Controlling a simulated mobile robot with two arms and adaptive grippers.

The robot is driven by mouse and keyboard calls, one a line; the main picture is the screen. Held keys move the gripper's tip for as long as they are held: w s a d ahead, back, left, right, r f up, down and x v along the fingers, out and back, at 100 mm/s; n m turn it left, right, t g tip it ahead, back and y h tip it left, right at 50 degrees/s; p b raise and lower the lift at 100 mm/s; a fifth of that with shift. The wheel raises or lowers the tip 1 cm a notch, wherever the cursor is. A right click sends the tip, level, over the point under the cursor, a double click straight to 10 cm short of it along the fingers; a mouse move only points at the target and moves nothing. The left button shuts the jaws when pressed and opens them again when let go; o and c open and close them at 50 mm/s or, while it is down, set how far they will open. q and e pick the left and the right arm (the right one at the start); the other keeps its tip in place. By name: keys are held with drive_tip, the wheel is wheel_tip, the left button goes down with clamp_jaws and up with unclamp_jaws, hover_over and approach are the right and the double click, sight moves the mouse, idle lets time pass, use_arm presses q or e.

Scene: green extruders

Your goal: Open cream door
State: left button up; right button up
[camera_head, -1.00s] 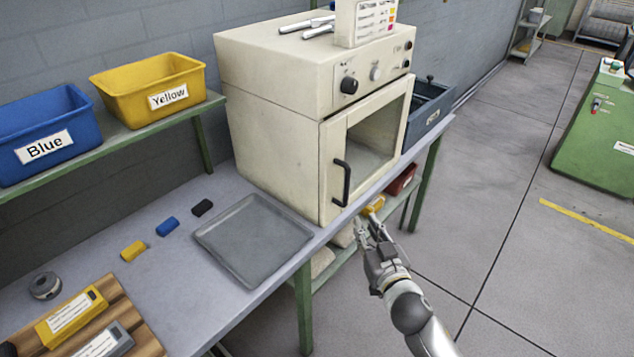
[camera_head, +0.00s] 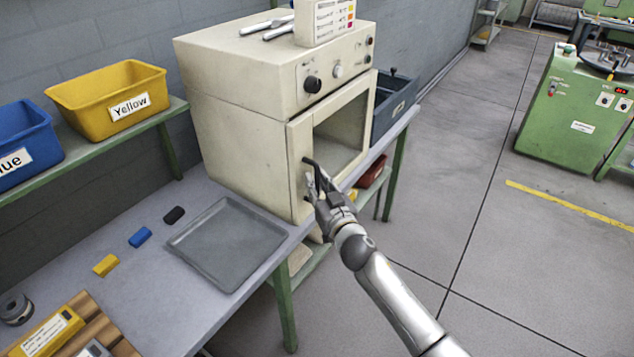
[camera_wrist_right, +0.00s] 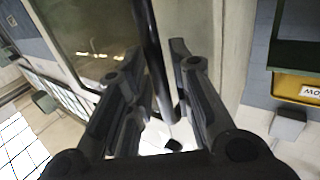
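The cream door (camera_head: 299,138) with a glass window is on the front of a cream oven (camera_head: 235,125) on the bench. The door looks shut. Its black upright handle (camera_head: 307,162) is partly hidden behind my right gripper (camera_head: 314,182), which is at the handle. In the right wrist view, my right gripper (camera_wrist_right: 158,58) has its fingers apart, one on each side of the handle (camera_wrist_right: 151,32). I cannot tell whether either finger touches it. My left gripper is not in view.
A grey tray (camera_head: 228,238) lies on the bench (camera_head: 170,300) left of the oven. Yellow (camera_head: 108,103) and blue (camera_head: 22,145) bins stand on a shelf.

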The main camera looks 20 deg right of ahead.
drive_tip(key=shift+w+a, duration=0.1)
drive_tip(key=shift+w, duration=0.2)
drive_tip(key=shift+c, duration=0.3)
clamp_jaws()
